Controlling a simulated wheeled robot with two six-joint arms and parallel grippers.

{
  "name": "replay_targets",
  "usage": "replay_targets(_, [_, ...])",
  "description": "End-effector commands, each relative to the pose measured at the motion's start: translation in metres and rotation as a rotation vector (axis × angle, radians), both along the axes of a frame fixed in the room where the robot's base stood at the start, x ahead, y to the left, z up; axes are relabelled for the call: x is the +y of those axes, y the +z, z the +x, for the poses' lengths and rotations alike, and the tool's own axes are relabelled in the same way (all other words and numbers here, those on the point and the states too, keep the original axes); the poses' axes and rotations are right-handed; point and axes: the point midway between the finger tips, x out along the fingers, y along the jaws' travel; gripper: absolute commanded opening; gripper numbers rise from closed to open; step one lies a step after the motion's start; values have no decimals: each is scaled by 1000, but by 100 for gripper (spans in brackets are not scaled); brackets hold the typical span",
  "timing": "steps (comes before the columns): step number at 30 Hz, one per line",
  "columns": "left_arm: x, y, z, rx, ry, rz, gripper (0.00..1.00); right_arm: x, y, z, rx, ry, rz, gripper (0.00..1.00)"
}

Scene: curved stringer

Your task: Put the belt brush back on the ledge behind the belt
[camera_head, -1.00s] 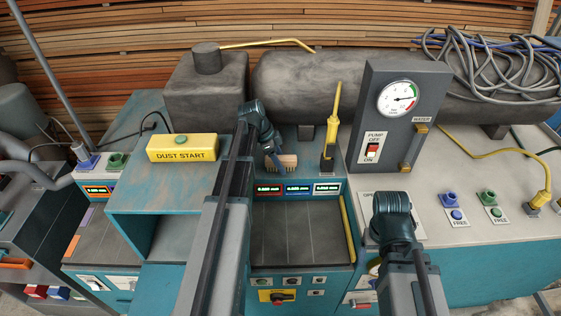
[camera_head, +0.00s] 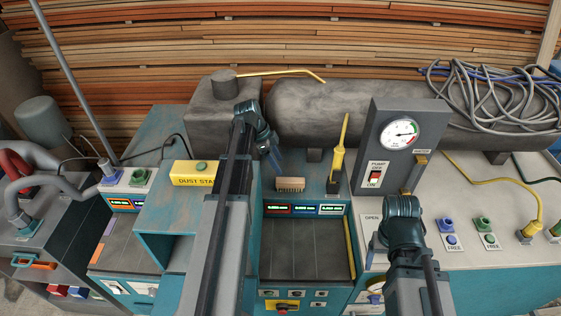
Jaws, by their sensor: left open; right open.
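The belt brush (camera_head: 290,183), a tan block with dark bristles along its lower side, sits on the teal ledge (camera_head: 313,188) behind the dark belt (camera_head: 300,249), just above the row of small displays. My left gripper (camera_head: 275,160) is open above and left of the brush, apart from it. My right arm (camera_head: 400,225) reaches in at the lower right over the grey panel; its open gripper is mostly hidden behind its wrist.
A yellow-handled tool (camera_head: 338,155) stands upright right of the brush. The gauge box (camera_head: 398,150) rises further right. A dark tank (camera_head: 350,108) runs behind the ledge.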

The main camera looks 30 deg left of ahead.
Motion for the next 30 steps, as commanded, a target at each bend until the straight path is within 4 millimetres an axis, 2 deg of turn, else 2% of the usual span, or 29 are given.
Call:
replay_targets(7, [-1,0,0,2,1,0,70,0,0,0,0,0,0,76])
replay_targets(10, [-18,-1,-5,25,14,7,70,0,0,0,0,0,0,76])
replay_targets(11, [-28,-2,-8,41,26,10,70,0,0,0,0,0,0,76])
replay_targets(14, [-80,-6,-25,120,93,39,70,0,0,0,0,0,0,76])
replay_targets(18, [-162,-12,-66,240,249,124,70,0,0,0,0,0,0,76])
replay_targets(21, [-209,-15,-100,295,375,197,70,0,0,0,0,0,0,76])
replay_targets(25, [-253,-16,-143,319,536,284,70,0,0,0,0,0,0,76])
replay_targets(30, [-283,-16,-182,303,698,353,70,0,0,0,0,0,0,76])
